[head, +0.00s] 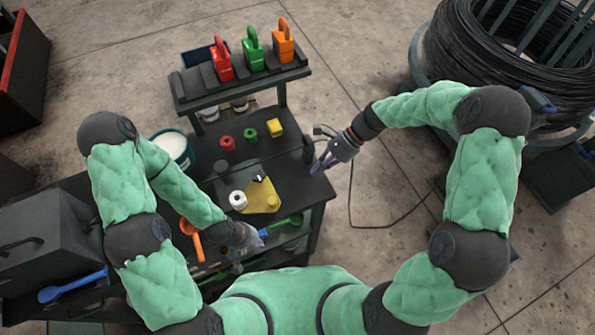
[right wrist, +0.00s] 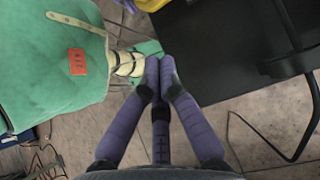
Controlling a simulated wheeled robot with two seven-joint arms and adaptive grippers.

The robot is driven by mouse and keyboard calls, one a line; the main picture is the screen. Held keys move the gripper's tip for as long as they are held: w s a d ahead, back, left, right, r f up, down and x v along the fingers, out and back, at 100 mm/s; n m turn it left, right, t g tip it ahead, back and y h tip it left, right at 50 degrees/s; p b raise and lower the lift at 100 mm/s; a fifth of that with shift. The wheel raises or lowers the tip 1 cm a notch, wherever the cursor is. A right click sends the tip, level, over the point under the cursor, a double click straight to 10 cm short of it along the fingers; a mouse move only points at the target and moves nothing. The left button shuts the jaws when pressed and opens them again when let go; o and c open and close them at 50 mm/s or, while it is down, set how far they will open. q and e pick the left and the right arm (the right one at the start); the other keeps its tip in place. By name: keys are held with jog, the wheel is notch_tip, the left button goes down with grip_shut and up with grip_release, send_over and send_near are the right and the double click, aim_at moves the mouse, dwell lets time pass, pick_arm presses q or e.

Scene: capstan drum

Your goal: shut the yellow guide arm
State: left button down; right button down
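A flat yellow piece (head: 262,197), which looks like the guide arm, lies on the dark cart top. A white ring-shaped part (head: 238,200) sits at its left, and a small black part is on its upper edge. I cannot tell how far it is swung. My left gripper (head: 262,236) is at the cart's front edge, just below the yellow piece; its fingers are too small to read. My right gripper (head: 318,168) is over the cart's right edge, apart from the yellow piece. In the right wrist view its purple fingers (right wrist: 158,62) meet at the tips, with nothing seen between them.
A raised shelf (head: 190,92) holds red, green and orange handled pieces. A white-topped bucket (head: 172,145) is left. A cable (head: 352,205) lies on the floor right of the cart.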

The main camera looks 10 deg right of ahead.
send_near(279, 202)
notch_tip(279, 202, down, 3)
jog(key=a, duration=0.1)
jog(key=s+a, duration=0.1)
jog(key=a, duration=0.1)
jog(key=shift+f+p, duration=0.1)
jog(key=shift+p, duration=0.2)
jog(key=shift+s+a, duration=0.2)
jog(key=shift+a, duration=0.45)
jog(key=shift+a, duration=0.1)
